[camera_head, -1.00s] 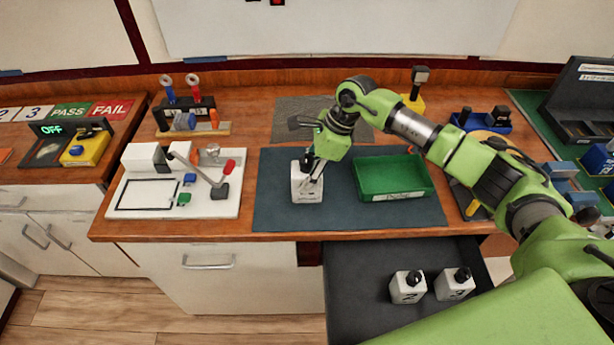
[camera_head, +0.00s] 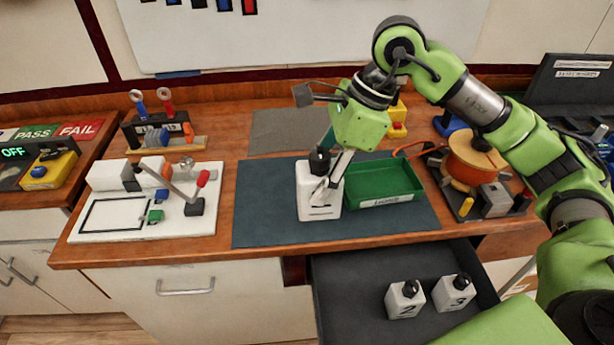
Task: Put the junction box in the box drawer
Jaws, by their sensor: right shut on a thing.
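A white junction box (camera_head: 311,205) with a black knob on top is held upright by my right gripper (camera_head: 328,187), whose fingers are shut on it. It appears larger than before and looks raised above the dark mat (camera_head: 270,215), just left of the green tray. The fingers cover part of its front, so any marking there is not readable. The box drawer (camera_head: 350,285) stands open below the front edge of the bench. Two similar white boxes, marked 2 (camera_head: 404,299) and 3 (camera_head: 453,292), stand in its right part. My left gripper is not in view.
The green tray (camera_head: 385,196) looks empty and sits beside the held box. A white board with a lever (camera_head: 145,218) is at the left, and an orange spool (camera_head: 470,160) at the right. The left part of the drawer is bare.

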